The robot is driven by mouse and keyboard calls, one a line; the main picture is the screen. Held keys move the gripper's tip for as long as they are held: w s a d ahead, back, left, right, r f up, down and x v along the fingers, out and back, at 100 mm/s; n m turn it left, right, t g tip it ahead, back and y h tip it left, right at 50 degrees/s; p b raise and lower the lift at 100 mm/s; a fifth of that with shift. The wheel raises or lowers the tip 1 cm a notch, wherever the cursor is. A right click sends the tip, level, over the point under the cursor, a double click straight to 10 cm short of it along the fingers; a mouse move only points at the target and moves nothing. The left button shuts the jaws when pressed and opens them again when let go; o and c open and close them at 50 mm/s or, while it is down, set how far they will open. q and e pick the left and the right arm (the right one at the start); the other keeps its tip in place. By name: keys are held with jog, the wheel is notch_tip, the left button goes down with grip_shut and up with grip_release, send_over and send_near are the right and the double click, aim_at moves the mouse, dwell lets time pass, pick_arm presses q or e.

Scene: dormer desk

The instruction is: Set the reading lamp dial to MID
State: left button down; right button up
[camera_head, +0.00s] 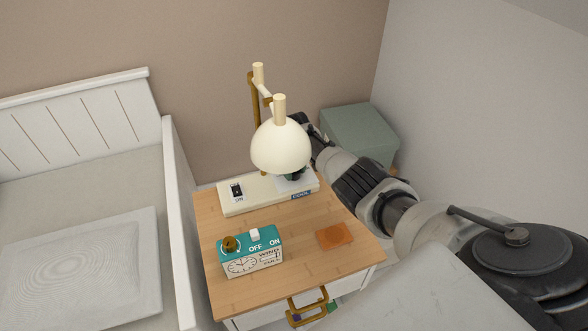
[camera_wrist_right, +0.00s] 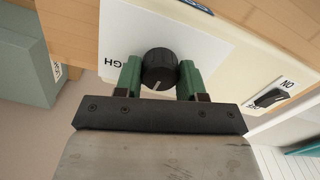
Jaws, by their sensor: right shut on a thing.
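The reading lamp (camera_head: 281,147) has a cream dome shade on a brass and wood arm, over a cream base (camera_head: 240,206) on the wooden desk top. In the right wrist view, the black round dial (camera_wrist_right: 158,66) sits on a white plate (camera_wrist_right: 206,40). Its short white pointer line faces towards the gripper's palm. Part of a label ending in "GH" shows beside it; other labels are hidden. My right gripper (camera_wrist_right: 160,76) is shut on the dial, a green finger on each side. In the head view the shade mostly hides this gripper. My left gripper is not in view.
A black rocker switch (camera_wrist_right: 270,98) is on the lamp base. A teal alarm clock (camera_head: 252,249) and an orange pad (camera_head: 335,236) lie nearer on the desk (camera_head: 217,284). A green-grey box (camera_head: 358,133) stands behind my right arm. A bed (camera_head: 83,190) is at left.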

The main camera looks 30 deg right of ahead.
jog(key=shift+n, duration=0.4)
jog(key=o, duration=0.9)
jog(key=shift+r, duration=0.1)
jog(key=shift+w+r, duration=0.1)
jog(key=shift+r, duration=0.25)
notch_tip(320, 180, up, 9)
jog(key=p, duration=0.3)
jog(key=shift+f, duration=0.1)
jog(key=shift+r, duration=0.55)
